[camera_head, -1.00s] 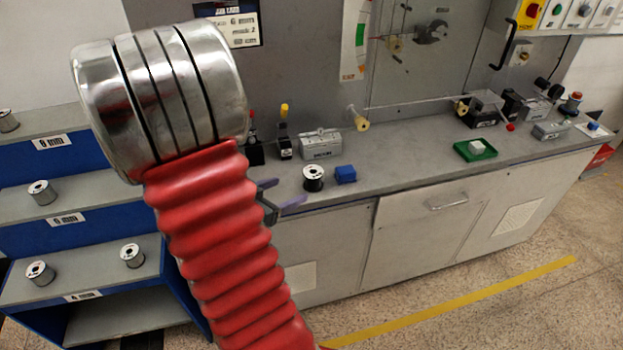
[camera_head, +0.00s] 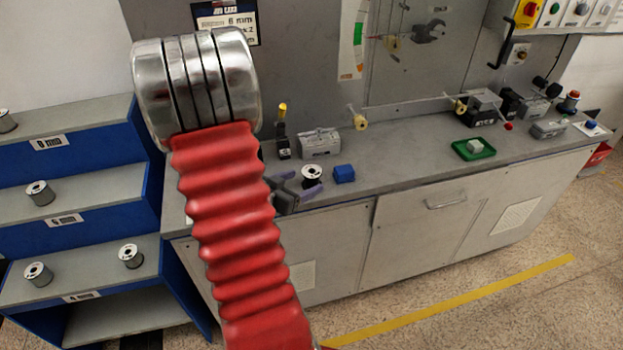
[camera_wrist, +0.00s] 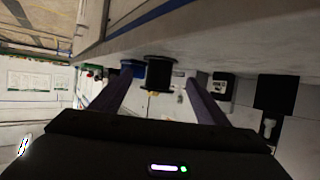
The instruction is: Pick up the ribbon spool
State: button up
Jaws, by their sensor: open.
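A spool with a pale top and dark body (camera_head: 312,173) stands upright on the grey workbench (camera_head: 405,172) near its front edge. In the wrist view it shows as a black spool (camera_wrist: 159,74), ahead of and between my two fingers. My gripper (camera_head: 299,183) is open and empty at the bench's front edge, close to the spool. Its near finger hides part of the spool's lower side in the head view. In the wrist view the gripper (camera_wrist: 160,85) has a gap on both sides of the spool. I cannot tell whether the fingertips reach past it.
A blue block (camera_head: 344,174) sits just right of the spool. A grey metal box (camera_head: 319,143) stands behind it. A green tray (camera_head: 473,150) lies farther right. Similar spools (camera_head: 40,193) stand on the blue stepped shelf (camera_head: 120,212) at left. Bench between block and tray is clear.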

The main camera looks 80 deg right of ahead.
aim_at(312, 177)
jog(key=shift+s+d, duration=0.1)
jog(key=shift+d, duration=0.1)
jog(key=shift+x, duration=2.45)
jog(key=shift+c, duration=0.6)
jog(key=c, duration=1)
jog(key=shift+r, duration=0.15)
notch_tip(312, 177, up, 10)
